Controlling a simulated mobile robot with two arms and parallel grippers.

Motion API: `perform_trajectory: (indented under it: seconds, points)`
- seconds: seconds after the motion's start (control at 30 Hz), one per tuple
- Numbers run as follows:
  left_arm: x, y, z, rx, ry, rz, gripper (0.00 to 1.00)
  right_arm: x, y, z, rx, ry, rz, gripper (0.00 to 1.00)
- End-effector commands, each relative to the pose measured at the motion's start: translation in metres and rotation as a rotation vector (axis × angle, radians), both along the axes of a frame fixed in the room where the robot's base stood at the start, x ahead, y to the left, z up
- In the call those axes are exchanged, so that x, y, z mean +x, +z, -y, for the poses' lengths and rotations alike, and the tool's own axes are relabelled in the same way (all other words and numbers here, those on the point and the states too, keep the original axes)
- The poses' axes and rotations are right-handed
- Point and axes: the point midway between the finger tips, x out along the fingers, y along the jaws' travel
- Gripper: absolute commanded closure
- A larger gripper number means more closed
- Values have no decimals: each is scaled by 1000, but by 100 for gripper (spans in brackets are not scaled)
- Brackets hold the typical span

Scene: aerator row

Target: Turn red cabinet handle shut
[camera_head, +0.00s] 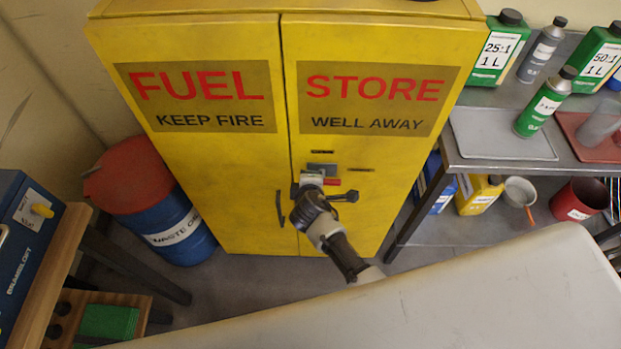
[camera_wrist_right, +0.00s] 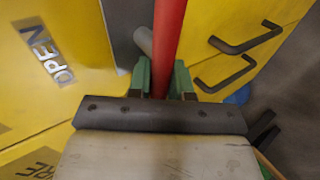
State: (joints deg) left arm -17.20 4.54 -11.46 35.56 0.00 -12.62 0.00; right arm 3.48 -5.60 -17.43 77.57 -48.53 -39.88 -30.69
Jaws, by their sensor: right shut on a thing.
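The yellow fuel cabinet (camera_head: 215,165) stands ahead with two doors that look closed, with a thin seam between them. Its red handle shows as a small red piece (camera_head: 332,181) on the right door near the seam. My right gripper (camera_head: 314,178) is at the handle and covers part of it. In the right wrist view the red handle (camera_wrist_right: 169,30) runs as a long bar between the green fingers of my right gripper (camera_wrist_right: 161,78), which is shut on it. An "OPEN" label (camera_wrist_right: 46,52) shows on yellow at the left there. My left gripper is not in view.
A dark pull (camera_head: 280,207) is on the left door. A blue waste drum (camera_head: 180,232) with a red lid stands left of the cabinet. A metal shelf (camera_head: 500,164) with bottles stands at the right. A pale surface (camera_head: 480,295) fills the lower right.

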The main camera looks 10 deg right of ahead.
Motion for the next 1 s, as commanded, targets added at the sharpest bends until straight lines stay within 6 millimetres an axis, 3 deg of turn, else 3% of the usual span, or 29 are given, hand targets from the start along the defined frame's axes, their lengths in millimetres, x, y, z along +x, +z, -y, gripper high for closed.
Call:
perform_trajectory:
  seconds: [0.67,0.7,0.83,1.0]
  points:
    - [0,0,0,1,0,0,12,0,-2,0,-59,1,-18,100]
    - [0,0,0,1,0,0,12,0,-2,0,-59,1,-18,75]
    - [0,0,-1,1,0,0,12,0,-2,0,-58,1,-18,55]
    - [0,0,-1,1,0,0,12,0,-2,0,-57,0,-17,55]
